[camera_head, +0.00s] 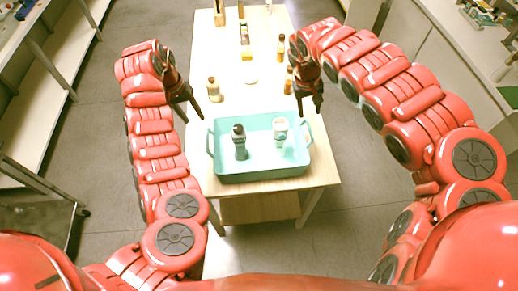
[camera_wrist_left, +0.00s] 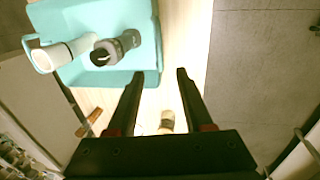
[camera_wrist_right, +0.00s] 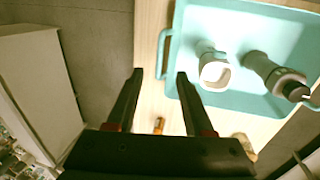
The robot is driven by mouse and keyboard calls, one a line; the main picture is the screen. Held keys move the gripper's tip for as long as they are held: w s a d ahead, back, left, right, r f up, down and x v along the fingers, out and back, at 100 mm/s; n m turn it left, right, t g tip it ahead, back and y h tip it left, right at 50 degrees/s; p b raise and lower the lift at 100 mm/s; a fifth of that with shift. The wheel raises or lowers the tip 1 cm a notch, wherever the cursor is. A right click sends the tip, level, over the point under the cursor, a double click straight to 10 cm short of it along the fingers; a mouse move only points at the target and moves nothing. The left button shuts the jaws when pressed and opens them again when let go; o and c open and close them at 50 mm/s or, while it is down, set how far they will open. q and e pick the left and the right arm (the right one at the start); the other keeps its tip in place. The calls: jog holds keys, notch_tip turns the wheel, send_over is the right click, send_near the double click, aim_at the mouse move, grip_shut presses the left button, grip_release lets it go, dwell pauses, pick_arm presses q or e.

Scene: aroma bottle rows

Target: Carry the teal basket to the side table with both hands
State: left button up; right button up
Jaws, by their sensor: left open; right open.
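The teal basket (camera_head: 262,171) stands near the front end of the long wooden table, with a handle on each side. My left gripper (camera_head: 187,112) is open and empty, above and behind the basket's left side. My right gripper (camera_head: 310,108) is open and empty, above and behind its right side. Neither touches the basket. The basket also shows in the left wrist view (camera_wrist_left: 148,52) and in the right wrist view (camera_wrist_right: 226,99), ahead of the open fingers.
The wooden table (camera_head: 228,106) carries a pale bottle (camera_head: 214,90), an amber bottle (camera_head: 288,80) and several more items toward its far end. A shelf unit (camera_head: 50,60) stands at left and a white counter (camera_head: 450,60) at right. Grey floor lies between.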

aim_at(207, 137)
pick_arm(q)
jog(key=d+f, duration=0.1)
jog(key=f, duration=0.8)
jog(key=d+f, duration=0.1)
jog(key=f, duration=0.3)
jog(key=shift+w+d+f, duration=0.1)
jog(key=shift+d+f, duration=0.05)
jog(key=shift+d, duration=0.15)
pick_arm(e)
jog(key=x, duration=1.3)
jog(key=shift+f, duration=0.3)
pick_arm(q)
grip_shut()
pick_arm(e)
grip_shut()
